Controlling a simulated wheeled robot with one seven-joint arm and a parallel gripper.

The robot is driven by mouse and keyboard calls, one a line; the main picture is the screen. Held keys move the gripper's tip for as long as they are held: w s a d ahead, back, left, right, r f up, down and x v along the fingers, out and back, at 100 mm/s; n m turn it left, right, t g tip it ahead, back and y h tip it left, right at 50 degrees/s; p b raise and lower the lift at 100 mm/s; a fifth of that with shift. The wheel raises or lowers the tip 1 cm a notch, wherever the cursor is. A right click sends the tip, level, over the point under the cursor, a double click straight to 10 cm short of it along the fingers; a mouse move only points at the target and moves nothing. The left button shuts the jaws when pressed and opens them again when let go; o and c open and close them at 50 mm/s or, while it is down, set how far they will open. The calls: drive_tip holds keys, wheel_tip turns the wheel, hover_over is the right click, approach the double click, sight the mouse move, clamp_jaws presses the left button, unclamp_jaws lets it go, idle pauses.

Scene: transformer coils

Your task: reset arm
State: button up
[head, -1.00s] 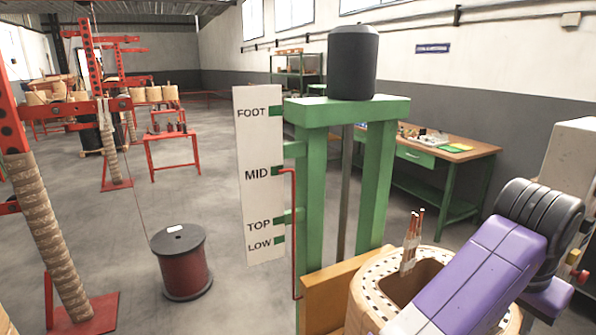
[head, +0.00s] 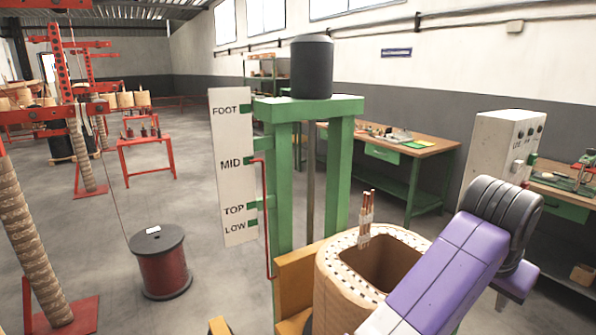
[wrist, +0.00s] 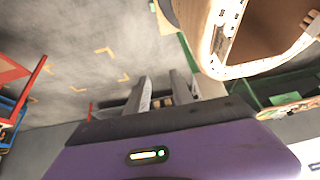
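My purple and white arm (head: 445,275) reaches into the head view from the lower right, in front of the coil; my gripper is outside that view. In the wrist view my gripper (wrist: 160,82) has two grey fingers standing apart with a gap between them. It looks open and empty. The tan coil (head: 338,285) with a rectangular opening stands at the lower middle of the head view, copper leads (head: 366,218) rising from its rim. The coil also shows at the top right of the wrist view (wrist: 205,40), apart from the fingers.
A green press frame (head: 283,185) with a black cylinder (head: 311,68) and a marked white board (head: 232,150) stands behind the coil. A red drum (head: 162,265) is on the floor at left. A grey control box (head: 495,150) and workbench (head: 410,148) are at right. Open floor lies at left.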

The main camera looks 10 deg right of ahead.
drive_tip(key=w+d+r+n+t+h, duration=0.1)
drive_tip(key=w+d+r+t+h, duration=0.25)
drive_tip(key=r, duration=0.25)
drive_tip(key=w+d+r+n+t+h, duration=0.1)
drive_tip(key=w+d+r+t+h, duration=0.1)
drive_tip(key=d+r+h, duration=0.3)
drive_tip(key=a+r+n+t, duration=0.5)
drive_tip(key=a+t, duration=0.3)
drive_tip(key=s+a+f+n+t+y, duration=0.3)
drive_tip(key=s+a+f+n+y, duration=0.25)
drive_tip(key=a+f, duration=0.2)
drive_tip(key=s+a+f+n+t+y, duration=0.3)
drive_tip(key=s+a+f+n+y, duration=0.3)
drive_tip(key=a, duration=0.3)
drive_tip(key=s+a+f+m+g, duration=0.1)
drive_tip(key=s+a+f+g, duration=0.1)
drive_tip(key=s+f, duration=0.3)
drive_tip(key=s+a+f+m+g+y, duration=0.1)
drive_tip(key=s+f, duration=0.4)
drive_tip(key=s, duration=0.7)
drive_tip(key=s+a+f+m+g+y, duration=0.1)
drive_tip(key=s+a+f+m+g, duration=0.1)
drive_tip(key=s, duration=0.7)
wheel_tip(320, 180, down, 4)
drive_tip(key=shift+a+r+m+g, duration=0.15)
drive_tip(key=shift+a+m+g, duration=0.2)
drive_tip(key=shift+a+g, duration=0.65)
